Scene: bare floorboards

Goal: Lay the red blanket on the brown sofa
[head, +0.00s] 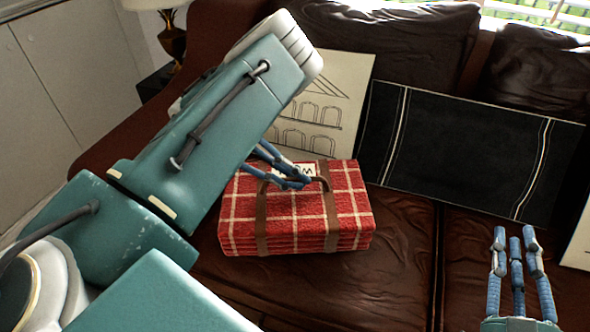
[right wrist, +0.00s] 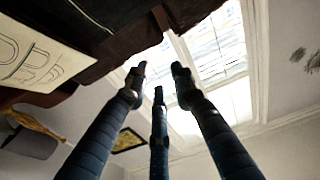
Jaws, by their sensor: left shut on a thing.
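The red plaid blanket (head: 295,215) is a folded bundle with brown straps and a handle. It is at the brown sofa's (head: 385,265) left seat, in the head view; I cannot tell whether its underside bears fully on the cushion. My left gripper (head: 300,181) is at the top of the blanket, its blue fingers shut on it near the handle. My arm hides part of the sofa's left side. My right gripper (head: 515,237) is open and empty, apart from the blanket at the lower right. Its three spread fingers also show in the right wrist view (right wrist: 158,85).
A black panel with pale stripes (head: 465,150) leans against the sofa back, right of the blanket. A cream board with line drawings (head: 335,95) leans behind the blanket. A lamp (head: 172,38) stands at the upper left. The seat in front of the black panel has bare room.

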